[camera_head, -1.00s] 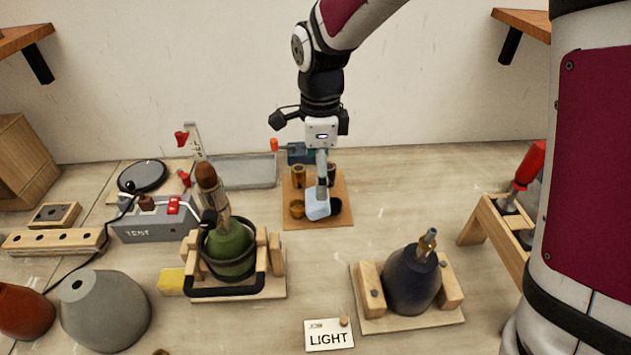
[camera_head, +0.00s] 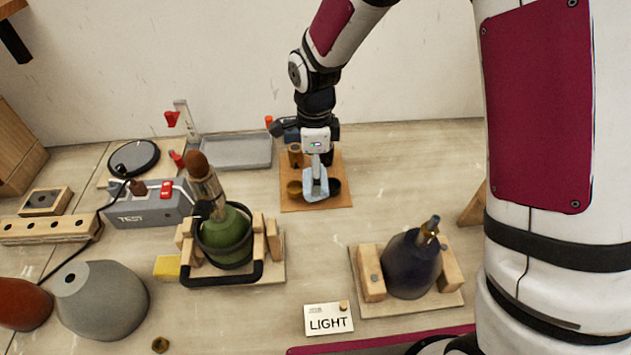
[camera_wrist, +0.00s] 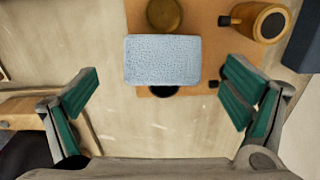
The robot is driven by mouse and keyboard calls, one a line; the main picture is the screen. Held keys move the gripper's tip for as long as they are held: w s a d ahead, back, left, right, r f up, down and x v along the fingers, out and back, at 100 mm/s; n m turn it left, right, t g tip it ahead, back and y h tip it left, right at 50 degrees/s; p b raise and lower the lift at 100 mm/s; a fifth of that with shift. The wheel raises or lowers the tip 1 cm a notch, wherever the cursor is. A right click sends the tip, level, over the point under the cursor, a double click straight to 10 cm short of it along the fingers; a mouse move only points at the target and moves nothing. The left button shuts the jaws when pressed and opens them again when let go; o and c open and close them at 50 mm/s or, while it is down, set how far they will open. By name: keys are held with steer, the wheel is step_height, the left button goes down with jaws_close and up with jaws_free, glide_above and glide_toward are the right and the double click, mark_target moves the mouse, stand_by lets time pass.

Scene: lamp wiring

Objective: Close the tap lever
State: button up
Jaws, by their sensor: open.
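A grey post with a red lever (camera_head: 172,118) stands at the back left beside a grey tray; it may be the tap, but I cannot tell surely. A second small red piece (camera_head: 177,159) shows lower beside it. My gripper (camera_head: 317,174) is well to the right of it, pointing down over a brown board. In the wrist view its green-padded fingers are wide apart. A light-blue block (camera_wrist: 163,60) shows between and beyond them, with gaps on both sides. The lever is not in the wrist view.
The grey tray (camera_head: 236,152) lies between lever and board (camera_head: 338,200). A TEST box (camera_head: 150,205), a green bottle-shaped body (camera_head: 226,236) in a wooden cradle and a dark one (camera_head: 410,265) stand in front. Bare table lies right of the board.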

steer(key=f, duration=0.4)
steer(key=shift+w+d+f+p, duration=0.1)
steer(key=shift+w+f+p, duration=0.1)
steer(key=shift+f+p, duration=0.15)
steer(key=shift+c, duration=0.3)
steer(key=c, duration=1)
steer(key=shift+c, duration=0.2)
